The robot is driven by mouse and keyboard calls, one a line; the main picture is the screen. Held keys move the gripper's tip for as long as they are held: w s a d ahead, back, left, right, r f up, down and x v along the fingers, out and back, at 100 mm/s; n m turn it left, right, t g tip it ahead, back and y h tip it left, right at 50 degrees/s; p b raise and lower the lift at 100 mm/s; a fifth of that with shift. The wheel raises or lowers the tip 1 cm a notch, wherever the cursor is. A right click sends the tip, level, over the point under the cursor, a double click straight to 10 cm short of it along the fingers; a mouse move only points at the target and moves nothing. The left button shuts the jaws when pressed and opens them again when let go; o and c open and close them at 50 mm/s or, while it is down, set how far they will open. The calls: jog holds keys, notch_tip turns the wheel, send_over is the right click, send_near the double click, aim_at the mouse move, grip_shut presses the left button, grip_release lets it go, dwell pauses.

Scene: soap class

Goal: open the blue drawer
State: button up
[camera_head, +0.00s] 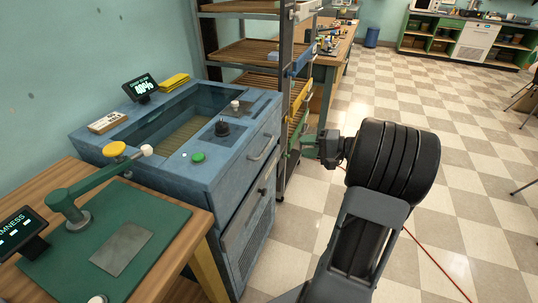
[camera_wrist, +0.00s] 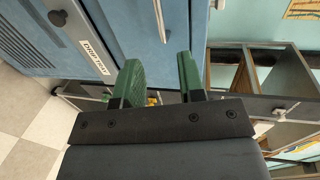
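A blue cabinet (camera_head: 226,186) stands left of my gripper (camera_head: 309,146), with a blue drawer front (camera_head: 258,150) high on its side. A pale bar handle (camera_head: 264,147) is on that front, which looks closed. In the wrist view, blue panels (camera_wrist: 128,22) and a bar handle (camera_wrist: 159,18) lie beyond my green fingertips. My gripper also shows in the wrist view (camera_wrist: 160,75); its fingers are apart with nothing between them. It is right of the handle, apart from it. A small blue front (camera_head: 303,60) also shows on the rack behind.
The shelf rack (camera_head: 284,98) stands just behind the cabinet, close to my gripper. A wooden table (camera_head: 189,235) with a green mat (camera_head: 160,220) is in the left foreground. Checkered floor (camera_head: 460,170) is open to the right. A red cable (camera_head: 438,266) lies there.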

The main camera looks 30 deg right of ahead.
aim_at(269, 143)
jog(key=b+x, duration=0.1)
jog(key=x, duration=1.2)
jog(key=shift+w+d, duration=0.1)
jog(key=shift+w, duration=0.2)
jog(key=shift+c, duration=0.2)
grip_shut()
